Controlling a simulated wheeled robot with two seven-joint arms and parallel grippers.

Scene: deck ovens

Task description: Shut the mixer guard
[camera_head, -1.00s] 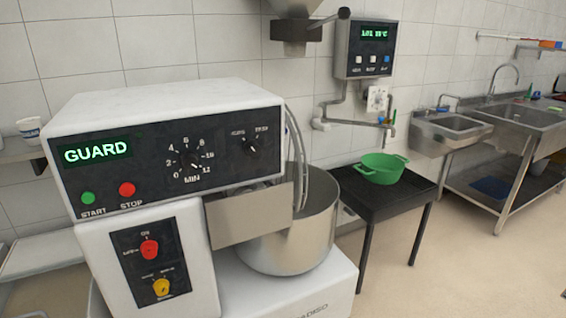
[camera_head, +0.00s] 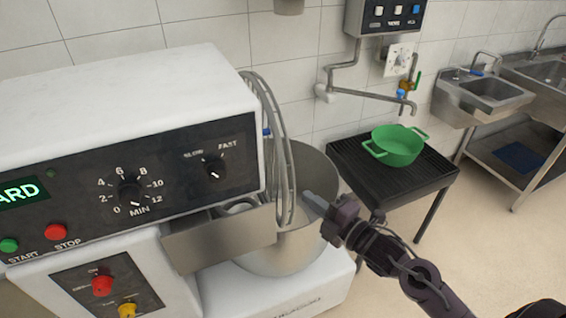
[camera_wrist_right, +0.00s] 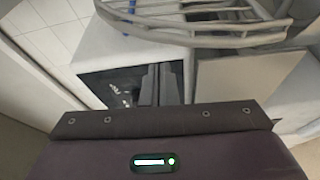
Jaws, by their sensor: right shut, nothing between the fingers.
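The mixer guard (camera_head: 277,150), a set of curved metal wires, stands raised and upright beside the mixer head (camera_head: 130,150), at the left side of the bowl (camera_head: 318,190). It also crosses the top of the right wrist view as grey bars (camera_wrist_right: 205,28). My right gripper (camera_head: 308,198) is shut and empty, over the bowl just right of the guard's lower part in the head view. Its closed fingers show in the wrist view (camera_wrist_right: 160,84). I cannot tell whether they touch the guard. My left gripper is not in view.
The mixer display (camera_head: 22,190) shows green letters, cut off at the left. A green pot (camera_head: 398,150) stands on a black slatted table (camera_head: 440,178) to the right. A tap pipe (camera_head: 360,95) comes off the wall behind. Sinks (camera_head: 490,88) stand farther right.

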